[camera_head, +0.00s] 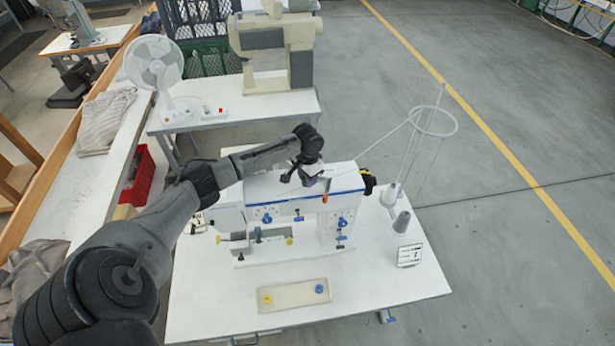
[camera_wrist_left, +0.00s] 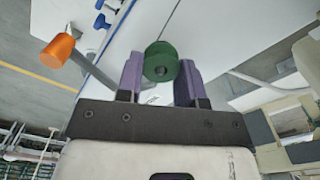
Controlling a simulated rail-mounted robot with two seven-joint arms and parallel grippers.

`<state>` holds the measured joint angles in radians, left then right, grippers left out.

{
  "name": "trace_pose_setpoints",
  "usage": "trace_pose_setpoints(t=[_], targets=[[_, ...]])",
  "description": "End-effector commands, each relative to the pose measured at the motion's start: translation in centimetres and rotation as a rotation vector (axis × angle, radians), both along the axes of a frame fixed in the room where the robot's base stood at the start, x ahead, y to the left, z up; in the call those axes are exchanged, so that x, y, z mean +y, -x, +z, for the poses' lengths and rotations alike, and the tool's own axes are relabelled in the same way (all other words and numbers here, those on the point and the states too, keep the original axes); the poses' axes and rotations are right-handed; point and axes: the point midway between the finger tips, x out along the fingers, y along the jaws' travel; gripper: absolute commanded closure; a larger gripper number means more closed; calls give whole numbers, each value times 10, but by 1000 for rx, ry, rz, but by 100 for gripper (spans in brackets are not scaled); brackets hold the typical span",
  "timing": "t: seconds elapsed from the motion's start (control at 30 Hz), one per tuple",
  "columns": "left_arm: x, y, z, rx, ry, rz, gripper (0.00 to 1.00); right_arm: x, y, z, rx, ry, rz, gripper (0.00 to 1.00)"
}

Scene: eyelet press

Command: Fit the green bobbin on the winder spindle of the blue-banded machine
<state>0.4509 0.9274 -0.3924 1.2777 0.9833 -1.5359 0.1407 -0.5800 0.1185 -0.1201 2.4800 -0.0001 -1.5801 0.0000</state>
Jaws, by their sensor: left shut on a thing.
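My left gripper (camera_head: 309,182) is over the top of the white blue-banded sewing machine (camera_head: 262,187), toward the right end of its arm. The bobbin cannot be made out in the head view. The machine's white top and blue strip lie beyond the bobbin in the wrist view. I cannot make out the winder spindle in either view. My right gripper is not in view.
An orange-tipped lever (camera_wrist_left: 58,48) stands near the fingers. A shallow tray (camera_head: 292,296) in front holds a yellow bobbin (camera_head: 267,299) and a blue bobbin (camera_head: 319,288). A thread stand (camera_head: 411,160) with cones rises at right. A fan (camera_head: 155,65) and a beige machine (camera_head: 262,42) stand behind.

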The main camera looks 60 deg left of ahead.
Motion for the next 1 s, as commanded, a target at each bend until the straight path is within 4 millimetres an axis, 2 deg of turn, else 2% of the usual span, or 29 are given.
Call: trace_pose_setpoints(t=[0.33, 0.37, 0.67, 1.0], targets=[[0, 0, -3, 0, 0, 0, 87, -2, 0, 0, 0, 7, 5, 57], [0, 0, -3, 0, 0, 0, 65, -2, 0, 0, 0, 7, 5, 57], [0, 0, -3, 0, 0, 0, 36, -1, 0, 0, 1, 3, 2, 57], [0, 0, 1, 0, 0, 0, 36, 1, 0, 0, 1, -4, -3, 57]])
